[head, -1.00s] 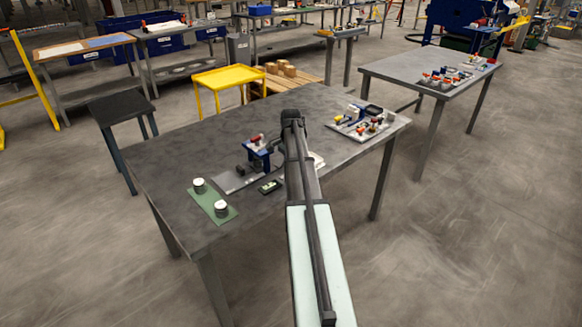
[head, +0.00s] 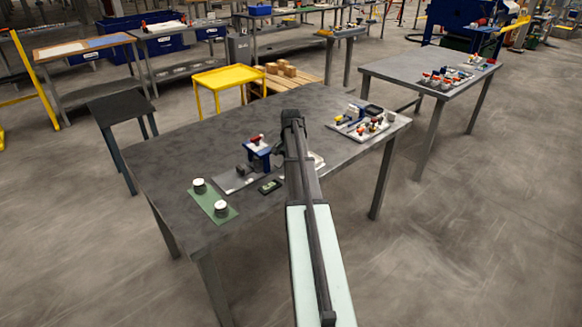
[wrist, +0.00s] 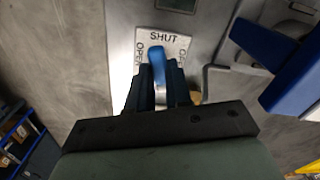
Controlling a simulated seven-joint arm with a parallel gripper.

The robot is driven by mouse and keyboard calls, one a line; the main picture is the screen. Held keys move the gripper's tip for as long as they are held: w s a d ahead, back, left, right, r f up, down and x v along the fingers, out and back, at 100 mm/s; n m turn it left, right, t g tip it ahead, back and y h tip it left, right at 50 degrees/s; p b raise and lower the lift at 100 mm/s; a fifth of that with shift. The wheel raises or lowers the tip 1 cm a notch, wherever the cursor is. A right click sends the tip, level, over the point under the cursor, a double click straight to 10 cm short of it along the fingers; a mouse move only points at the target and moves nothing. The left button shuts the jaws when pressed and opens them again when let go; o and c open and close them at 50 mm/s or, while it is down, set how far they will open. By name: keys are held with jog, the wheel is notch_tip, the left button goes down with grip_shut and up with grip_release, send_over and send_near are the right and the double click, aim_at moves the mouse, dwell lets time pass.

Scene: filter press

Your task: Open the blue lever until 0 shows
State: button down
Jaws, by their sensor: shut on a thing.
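The blue lever (wrist: 157,62) stands in the middle of the wrist view, on a pale label plate (wrist: 179,43). The plate reads SHUT at the top and OPEN on the left; the word on the right is partly hidden. The lever's free end lies below SHUT, leaning slightly left. My gripper (wrist: 160,80) has its dark fingers on both sides of the lever and is shut on it. A dark display window (wrist: 178,4) is cut off at the top edge, and no digit is readable. In the head view my arm hides the lever and the fingers.
In the wrist view, a large blue part (wrist: 292,82) lies close on the right. In the head view, a blue press (head: 258,152) stands left of my arm. A green mat (head: 208,200) holds two white-topped cans. A tray of small parts (head: 358,124) is at right.

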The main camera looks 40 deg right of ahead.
jog(key=n, duration=1.3)
jog(key=shift+n, duration=0.4)
dwell(0.4)
jog(key=c, duration=1)
grip_release()
jog(key=shift+c, duration=0.2)
jog(key=shift+r, duration=0.15)
notch_tip(320, 180, up, 14)
jog(key=shift+f, duration=0.2)
